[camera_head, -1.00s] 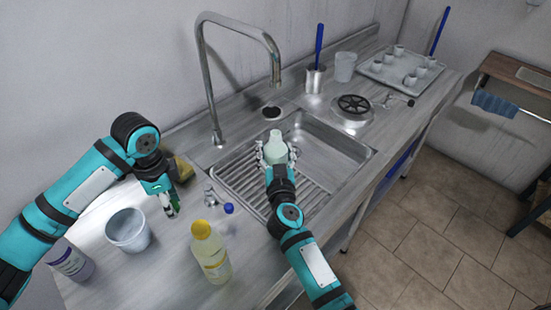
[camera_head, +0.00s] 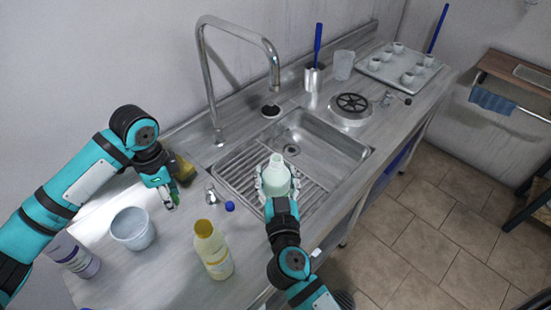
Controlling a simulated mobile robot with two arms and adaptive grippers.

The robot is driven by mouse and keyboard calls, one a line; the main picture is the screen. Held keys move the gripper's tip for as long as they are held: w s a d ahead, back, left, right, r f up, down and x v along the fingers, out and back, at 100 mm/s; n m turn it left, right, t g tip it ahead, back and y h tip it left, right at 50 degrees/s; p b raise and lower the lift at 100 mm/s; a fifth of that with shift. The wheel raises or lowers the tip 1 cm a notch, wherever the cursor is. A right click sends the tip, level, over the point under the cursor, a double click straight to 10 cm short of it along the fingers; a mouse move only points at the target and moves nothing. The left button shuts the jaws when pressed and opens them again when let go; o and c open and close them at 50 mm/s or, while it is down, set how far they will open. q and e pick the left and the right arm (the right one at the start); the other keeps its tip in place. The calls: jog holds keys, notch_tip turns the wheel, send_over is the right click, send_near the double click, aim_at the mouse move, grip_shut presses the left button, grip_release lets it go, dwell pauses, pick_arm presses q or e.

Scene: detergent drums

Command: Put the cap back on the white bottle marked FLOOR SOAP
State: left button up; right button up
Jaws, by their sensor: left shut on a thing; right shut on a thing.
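A pale, whitish-green bottle (camera_head: 276,176) stands upright in my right gripper (camera_head: 276,188), whose fingers close around its sides. Its white neck points up and shows no cap. It is over the ribbed drainer of the sink; I cannot tell whether it touches it. No label can be read from here. My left gripper (camera_head: 171,201) is at the left, above the counter and well apart from the bottle. It points down and is shut on a small green thing (camera_head: 175,198), probably the cap, mostly hidden by the fingers.
A yellow bottle (camera_head: 212,250), a small blue-capped item (camera_head: 229,206), a white bucket (camera_head: 133,229) and a purple-and-white tub (camera_head: 75,257) stand on the left counter. A sponge (camera_head: 184,170) lies behind my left gripper. The tall tap (camera_head: 205,80) rises behind the sink (camera_head: 335,143).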

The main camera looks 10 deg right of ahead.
aim_at(279, 189)
pick_arm(q)
jog(key=shift+f, duration=0.2)
pick_arm(e)
jog(key=shift+s+a+r, duration=0.15)
jog(key=shift+s+a, duration=0.05)
jog(key=shift+s, duration=0.65)
jog(key=shift+s+a+r, duration=0.15)
jog(key=shift+s, duration=0.7)
